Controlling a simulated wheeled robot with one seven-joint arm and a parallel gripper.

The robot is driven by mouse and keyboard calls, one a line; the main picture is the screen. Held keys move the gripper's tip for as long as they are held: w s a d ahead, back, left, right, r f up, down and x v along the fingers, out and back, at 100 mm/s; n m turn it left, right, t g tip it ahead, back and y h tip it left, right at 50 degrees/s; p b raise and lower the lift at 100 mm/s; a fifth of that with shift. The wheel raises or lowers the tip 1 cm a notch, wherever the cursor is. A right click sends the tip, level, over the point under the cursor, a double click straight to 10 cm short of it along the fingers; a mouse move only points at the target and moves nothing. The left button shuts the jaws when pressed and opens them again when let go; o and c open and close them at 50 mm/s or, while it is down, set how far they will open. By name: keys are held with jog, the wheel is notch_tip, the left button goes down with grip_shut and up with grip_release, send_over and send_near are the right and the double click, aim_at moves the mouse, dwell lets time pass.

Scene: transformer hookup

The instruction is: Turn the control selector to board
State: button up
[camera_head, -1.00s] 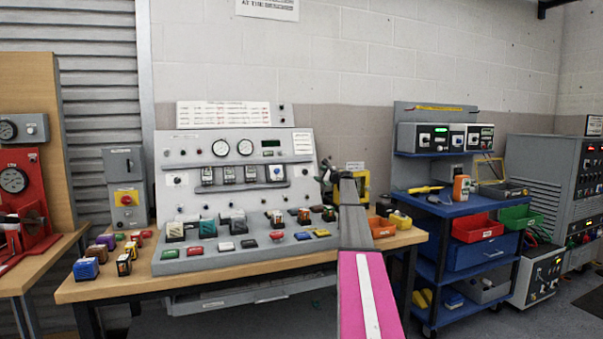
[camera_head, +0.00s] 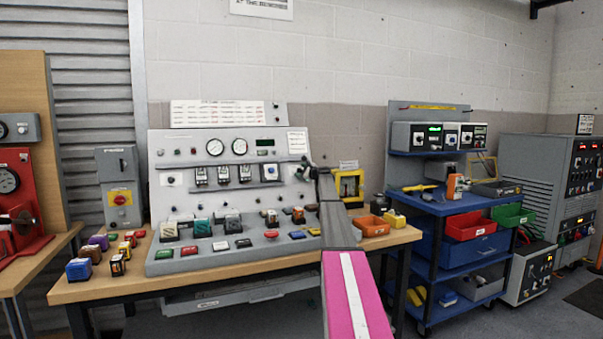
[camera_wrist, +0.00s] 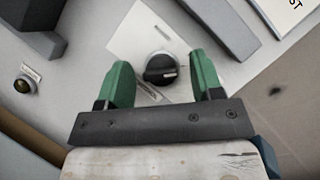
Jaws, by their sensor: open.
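A round black selector knob (camera_wrist: 161,68) with a pale pointer line sits on a white plate on the grey panel in the wrist view. My gripper (camera_wrist: 159,62) is open, with one green finger on each side of the knob. A gap shows between each finger and the knob, and I cannot tell how deep the fingers reach. A small label below the knob is partly covered and unreadable. In the head view my gripper (camera_head: 304,166) is at the upper right edge of the control panel (camera_head: 222,147); the knob cannot be made out there.
Several coloured blocks and buttons stand on the wooden bench (camera_head: 210,286). A yellow frame (camera_head: 349,185) stands close right of my arm.

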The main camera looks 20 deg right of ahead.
jog(key=c, duration=0.9)
jog(key=shift+n, duration=0.3)
jog(key=n+g, duration=0.2)
jog(key=n, duration=0.2)
jog(key=shift+y, duration=0.4)
jog(key=n+g, duration=0.2)
jog(key=n, duration=0.1)
jog(key=shift+r+n, duration=0.1)
jog(key=shift+n, duration=0.2)
jog(key=n+g+h, duration=0.1)
jog(key=n+g, duration=0.1)
jog(key=n, duration=0.2)
jog(key=shift+n+g+h, duration=0.5)
jog(key=shift+n+h, duration=0.4)
jog(key=shift+n, duration=0.6)
